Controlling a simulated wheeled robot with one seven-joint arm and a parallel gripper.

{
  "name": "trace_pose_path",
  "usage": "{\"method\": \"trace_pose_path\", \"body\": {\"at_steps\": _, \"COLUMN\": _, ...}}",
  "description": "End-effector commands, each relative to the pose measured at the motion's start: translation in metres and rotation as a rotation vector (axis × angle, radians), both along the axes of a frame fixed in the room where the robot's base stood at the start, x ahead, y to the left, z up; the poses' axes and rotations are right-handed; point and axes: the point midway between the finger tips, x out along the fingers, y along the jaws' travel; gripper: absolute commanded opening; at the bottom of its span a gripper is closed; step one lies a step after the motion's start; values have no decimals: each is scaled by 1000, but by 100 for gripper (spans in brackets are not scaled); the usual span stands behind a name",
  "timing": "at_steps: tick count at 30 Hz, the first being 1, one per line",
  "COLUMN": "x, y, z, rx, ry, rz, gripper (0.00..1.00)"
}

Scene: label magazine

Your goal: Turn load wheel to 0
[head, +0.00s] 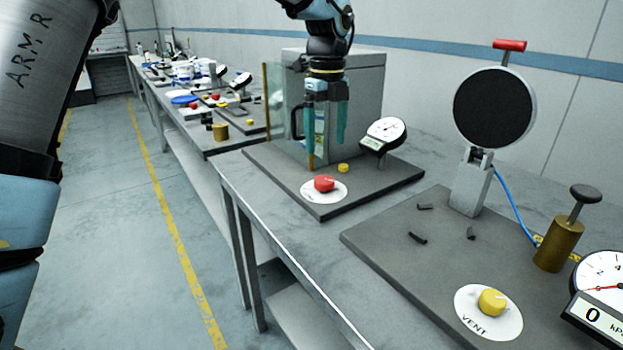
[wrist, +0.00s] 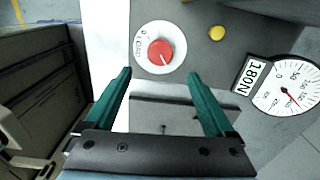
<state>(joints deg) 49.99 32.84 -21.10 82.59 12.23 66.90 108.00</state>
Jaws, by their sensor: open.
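The red load wheel (head: 324,184) sits on a white round dial plate on the dark board of the middle station. In the wrist view the load wheel (wrist: 160,52) lies beyond my fingertips, with a pale pointer mark toward the lower right and a 0 printed at the plate's upper left. My gripper (head: 327,140) is above and behind the wheel, its green fingers pointing down. In the wrist view my gripper (wrist: 159,77) is open and empty, apart from the wheel. A round gauge (wrist: 286,82) with a red needle has a display reading 180N.
A yellow button (head: 343,168) is behind the wheel, near the gauge stand. A clear panel (head: 289,115) with a handle and a grey cabinet (head: 365,90) stand close around my gripper. A yellow VENT knob (head: 492,302) is on the nearer board. The left floor is clear.

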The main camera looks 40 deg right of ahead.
Motion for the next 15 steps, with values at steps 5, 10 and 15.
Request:
{"method": "trace_pose_path", "body": {"at_steps": 5, "x": 0, "y": 2, "z": -27, "rx": 4, "ry": 1, "rz": 3, "gripper": 89}}
{"method": "trace_pose_path", "body": {"at_steps": 10, "x": 0, "y": 2, "z": -59, "rx": 4, "ry": 1, "rz": 5, "gripper": 89}}
{"method": "trace_pose_path", "body": {"at_steps": 15, "x": 1, "y": 2, "z": -85, "rx": 3, "ry": 0, "rz": 5, "gripper": 89}}
